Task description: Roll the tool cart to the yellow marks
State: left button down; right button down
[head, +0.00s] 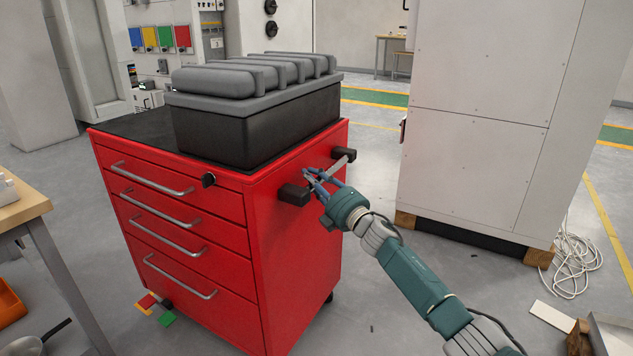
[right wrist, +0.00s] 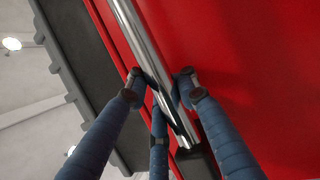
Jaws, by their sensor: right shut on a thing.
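The red tool cart (head: 205,240) stands on the grey floor in the head view, with several drawers on its front and a black top. Its side push handle (head: 331,167) is a metal bar between two black mounts. My right gripper (head: 315,178) is shut on this bar. In the right wrist view the fingers (right wrist: 160,95) close around the shiny bar (right wrist: 145,45) beside the red side panel (right wrist: 240,60). A black case with grey rolls on top (head: 255,105) sits on the cart. My left gripper is not in view. No clear target marks can be identified.
A white cabinet (head: 480,110) on wooden blocks stands close to the right of the cart. White cables (head: 575,262) and a flat white piece (head: 551,316) lie on the floor at right. A wooden table (head: 22,207) is at left. Colored pieces (head: 167,318) lie by the cart's base.

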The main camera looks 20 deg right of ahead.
jog(key=shift+a+f, duration=0.4)
jog(key=shift+f, duration=0.3)
jog(key=c, duration=1.3)
grip_release()
jog(key=shift+a, duration=0.1)
jog(key=v, duration=1.2)
jog(key=shift+d+r, duration=0.35)
jog(key=shift+r, duration=0.05)
